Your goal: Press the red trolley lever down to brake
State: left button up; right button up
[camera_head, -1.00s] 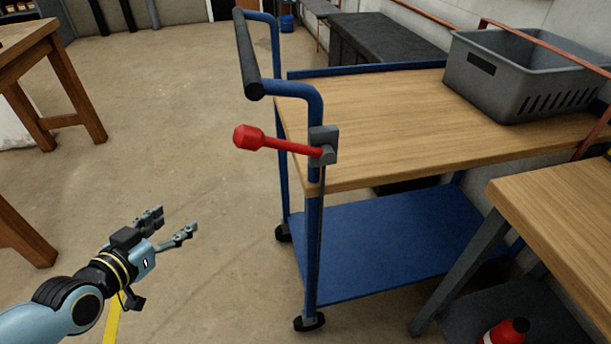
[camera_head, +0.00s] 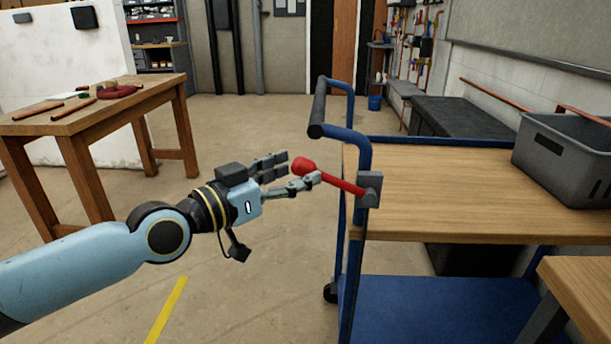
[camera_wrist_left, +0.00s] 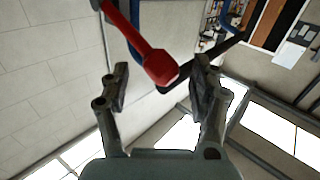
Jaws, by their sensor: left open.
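The red lever (camera_head: 335,181) sticks out to the left from a grey bracket (camera_head: 369,189) on the blue trolley post, its knob end tilted a little upward. My left gripper (camera_head: 300,168) is open at the lever's knob (camera_head: 302,166), with one finger behind it and one in front and below. In the left wrist view the red knob (camera_wrist_left: 160,67) shows between the spread fingertips (camera_wrist_left: 160,82), with no clear contact on either. The trolley (camera_head: 450,180) has a wooden top, a blue frame and a black handle bar. My right gripper is not in view.
A grey crate (camera_head: 565,160) stands on the trolley top. A wooden workbench (camera_head: 95,115) with tools is at the left. Another wooden bench corner (camera_head: 585,290) is at the lower right. The floor left of the trolley is clear.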

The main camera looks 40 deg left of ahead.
aim_at(334, 181)
pick_arm(q)
jog(key=shift+w+d, duration=0.15)
jog(key=shift+w, duration=0.6)
jog(key=shift+w+d, duration=0.1)
jog(key=shift+w, duration=0.65)
jog(key=c, duration=1.3)
jog(key=shift+f, duration=0.1)
grip_shut()
jog(key=shift+f+b, duration=0.1)
jog(key=shift+b, duration=0.2)
